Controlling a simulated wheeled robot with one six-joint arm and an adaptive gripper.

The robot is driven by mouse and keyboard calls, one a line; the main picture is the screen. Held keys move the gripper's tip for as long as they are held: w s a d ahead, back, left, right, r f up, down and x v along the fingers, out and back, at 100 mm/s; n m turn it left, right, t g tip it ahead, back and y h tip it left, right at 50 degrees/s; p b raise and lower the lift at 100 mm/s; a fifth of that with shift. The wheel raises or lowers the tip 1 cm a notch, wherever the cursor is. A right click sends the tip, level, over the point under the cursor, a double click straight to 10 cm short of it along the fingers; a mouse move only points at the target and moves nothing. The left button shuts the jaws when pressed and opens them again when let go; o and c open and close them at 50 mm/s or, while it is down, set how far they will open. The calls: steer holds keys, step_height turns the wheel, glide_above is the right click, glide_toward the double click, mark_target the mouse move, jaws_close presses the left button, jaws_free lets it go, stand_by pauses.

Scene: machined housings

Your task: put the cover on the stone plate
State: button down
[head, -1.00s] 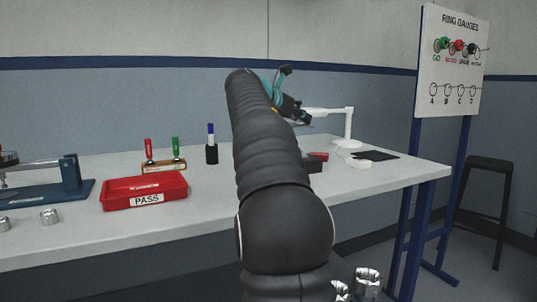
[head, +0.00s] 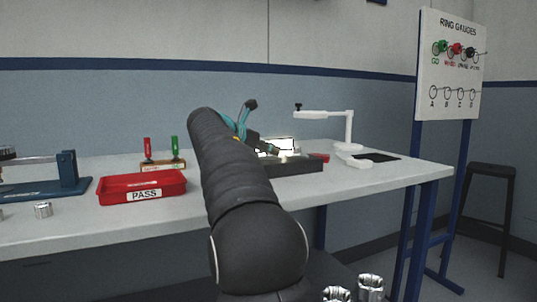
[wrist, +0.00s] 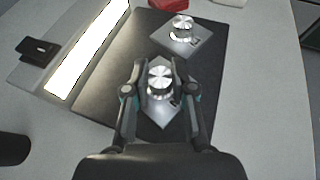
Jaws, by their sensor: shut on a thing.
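In the wrist view my gripper (wrist: 160,74) is shut on the round knob of a square silver cover (wrist: 163,108). The held cover is over the dark stone plate (wrist: 118,85); I cannot tell whether it touches it. A second, similar knobbed cover (wrist: 183,45) lies on the far part of the plate, just beyond the held one. In the head view the stone plate (head: 298,168) is a dark block at the back of the bench, partly behind my arm. My gripper (head: 270,149) is small there, and the held cover cannot be made out.
A lit white panel (wrist: 88,50) runs along the plate's left side. A red PASS tray (head: 142,188) and marker stand (head: 162,165) are to the left in the head view. A white lamp (head: 348,130) stands to the right. The bench front is mostly clear.

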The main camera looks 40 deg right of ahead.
steer(key=shift+f, duration=0.1)
steer(key=c, duration=1)
jaws_free()
steer(key=shift+o, duration=0.2)
steer(key=shift+a+r, duration=0.15)
steer(key=shift+r, duration=0.05)
steer(key=p+v, duration=0.2)
steer(key=v, duration=0.9)
steer(key=shift+a+r, duration=0.15)
steer(key=shift+a, duration=0.15)
